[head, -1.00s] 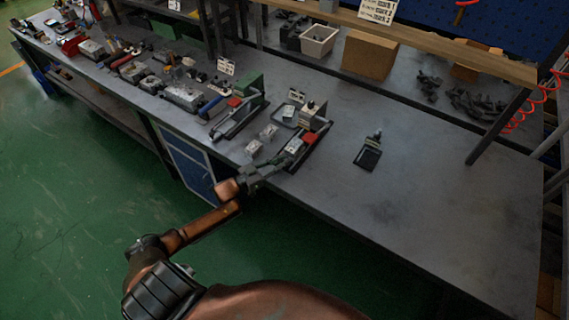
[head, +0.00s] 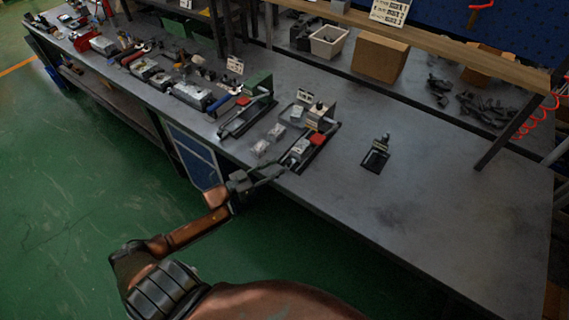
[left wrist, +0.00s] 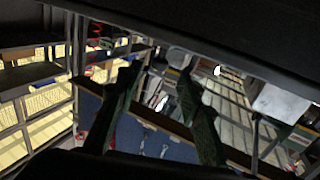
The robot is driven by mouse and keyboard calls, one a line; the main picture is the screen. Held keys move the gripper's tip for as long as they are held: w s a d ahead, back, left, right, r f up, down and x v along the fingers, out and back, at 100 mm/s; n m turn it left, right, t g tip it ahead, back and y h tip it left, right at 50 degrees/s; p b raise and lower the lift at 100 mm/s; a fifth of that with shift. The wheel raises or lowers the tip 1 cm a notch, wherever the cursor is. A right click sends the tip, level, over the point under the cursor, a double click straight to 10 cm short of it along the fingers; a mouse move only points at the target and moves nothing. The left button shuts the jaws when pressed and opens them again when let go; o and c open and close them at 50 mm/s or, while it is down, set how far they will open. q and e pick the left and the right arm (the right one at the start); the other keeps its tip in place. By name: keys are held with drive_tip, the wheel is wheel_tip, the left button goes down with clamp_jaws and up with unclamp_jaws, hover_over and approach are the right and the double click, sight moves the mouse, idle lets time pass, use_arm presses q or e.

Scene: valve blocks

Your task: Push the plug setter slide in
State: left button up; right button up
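Two bench fixtures stand near the front edge: a green one with a red block (head: 256,86) and a beige one with a red block (head: 319,116), each on a dark rail base. I cannot tell for sure which is the plug setter; its slide is too small to make out. My left gripper (head: 278,171) is at the bench's front edge, just below the front end of the beige fixture's base. Contact cannot be told. In the left wrist view its two dark green fingers (left wrist: 158,78) stand apart with nothing visible between them. My right gripper is not in view.
Small clear packets (head: 262,147) lie left of the beige fixture. A small dark stand (head: 376,158) is to its right. Several valve parts and tools line the bench's far left. The bench's right part (head: 460,215) is clear. A cardboard box (head: 381,58) stands behind.

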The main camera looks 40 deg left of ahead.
use_arm(q)
drive_tip(key=v, duration=0.5)
drive_tip(key=shift+s, duration=0.1)
